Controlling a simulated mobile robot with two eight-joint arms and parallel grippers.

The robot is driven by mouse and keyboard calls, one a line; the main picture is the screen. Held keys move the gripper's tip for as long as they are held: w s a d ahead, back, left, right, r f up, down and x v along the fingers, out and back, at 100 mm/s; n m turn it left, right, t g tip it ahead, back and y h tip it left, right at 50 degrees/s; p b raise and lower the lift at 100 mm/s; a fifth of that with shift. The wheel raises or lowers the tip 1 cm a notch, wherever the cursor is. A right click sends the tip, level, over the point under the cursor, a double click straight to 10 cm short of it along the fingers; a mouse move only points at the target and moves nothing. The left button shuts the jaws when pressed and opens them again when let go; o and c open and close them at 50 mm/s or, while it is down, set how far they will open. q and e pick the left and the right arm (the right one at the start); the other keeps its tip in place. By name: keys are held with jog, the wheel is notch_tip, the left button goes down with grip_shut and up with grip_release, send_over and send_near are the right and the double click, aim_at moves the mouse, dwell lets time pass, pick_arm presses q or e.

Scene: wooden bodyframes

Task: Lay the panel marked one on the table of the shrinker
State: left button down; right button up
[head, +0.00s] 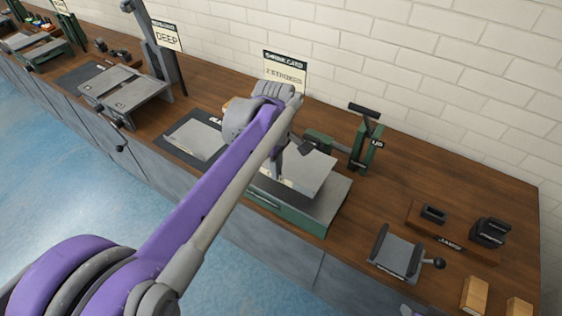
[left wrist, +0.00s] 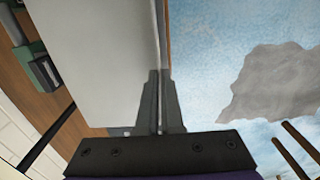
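A flat grey panel (head: 306,174) lies level over the green shrinker (head: 320,208) in the head view. I cannot tell whether it rests on the shrinker's table or is held just above it. No mark can be read on it. My left gripper (head: 277,166) reaches down at its left edge. In the left wrist view the fingers (left wrist: 159,76) are close together on the edge of the panel (left wrist: 95,60), which fills the upper left. My right gripper is not clearly seen.
Another grey plate (head: 195,139) lies on a dark mat to the left. A green upright tool (head: 366,142) stands behind right. A sign card (head: 285,72) stands at the back. A grey tray with a knob (head: 397,254) and wooden blocks (head: 474,295) are at the right.

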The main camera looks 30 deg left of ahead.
pick_arm(q)
jog(key=shift+s+f+b, duration=0.15)
jog(key=shift+f+b, duration=0.2)
jog(key=shift+f, duration=0.65)
jog(key=shift+f+b, duration=1.4)
jog(key=shift+f, duration=0.65)
pick_arm(e)
jog(key=f, duration=0.2)
jog(key=s+f, duration=0.1)
jog(key=f, duration=0.1)
jog(key=shift+s+f, duration=0.1)
jog(key=shift+f, duration=0.2)
pick_arm(q)
jog(key=shift+f, duration=0.25)
jog(key=shift+c, duration=2.2)
grip_release()
